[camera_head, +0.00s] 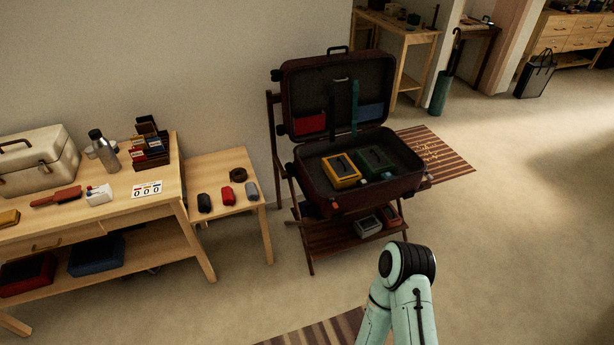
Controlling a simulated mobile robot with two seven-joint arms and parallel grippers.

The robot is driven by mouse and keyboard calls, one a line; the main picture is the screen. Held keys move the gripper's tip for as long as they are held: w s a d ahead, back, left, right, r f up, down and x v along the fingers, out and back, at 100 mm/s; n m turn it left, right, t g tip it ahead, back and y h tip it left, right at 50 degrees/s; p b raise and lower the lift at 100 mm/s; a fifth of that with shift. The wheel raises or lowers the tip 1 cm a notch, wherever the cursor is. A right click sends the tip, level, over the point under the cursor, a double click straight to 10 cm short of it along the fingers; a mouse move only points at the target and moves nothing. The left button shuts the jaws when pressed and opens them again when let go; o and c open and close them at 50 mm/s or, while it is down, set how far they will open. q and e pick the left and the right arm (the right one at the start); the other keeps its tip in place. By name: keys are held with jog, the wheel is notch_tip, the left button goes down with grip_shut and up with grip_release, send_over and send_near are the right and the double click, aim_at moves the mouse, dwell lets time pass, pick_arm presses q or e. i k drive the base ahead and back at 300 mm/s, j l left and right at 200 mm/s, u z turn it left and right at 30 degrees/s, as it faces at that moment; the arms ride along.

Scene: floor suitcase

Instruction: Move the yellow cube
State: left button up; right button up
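A yellow packing cube (341,168) with a dark top panel lies in the left part of the open suitcase's base. A dark green packing cube (379,160) lies to its right. The dark red suitcase (352,201) stands open on a wooden rack, its lid upright against the wall side. Red (310,123) and blue (370,116) flat items show in the lid. Neither gripper is in view. Only a pale green arm link of mine shows at the bottom right, in front of the rack.
The rack's lower shelf (345,233) holds small cases. A low side table (228,170) with small rolled items stands left of the rack. A longer table (100,212) at far left holds a white case, a bottle and a card holder.

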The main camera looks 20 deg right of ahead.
aim_at(343, 174)
jog(key=i+l+u, duration=0.2)
jog(key=l+u, duration=0.15)
jog(key=l, duration=0.85)
jog(key=l+u, duration=0.3)
jog(key=l, duration=0.9)
jog(key=i, duration=0.1)
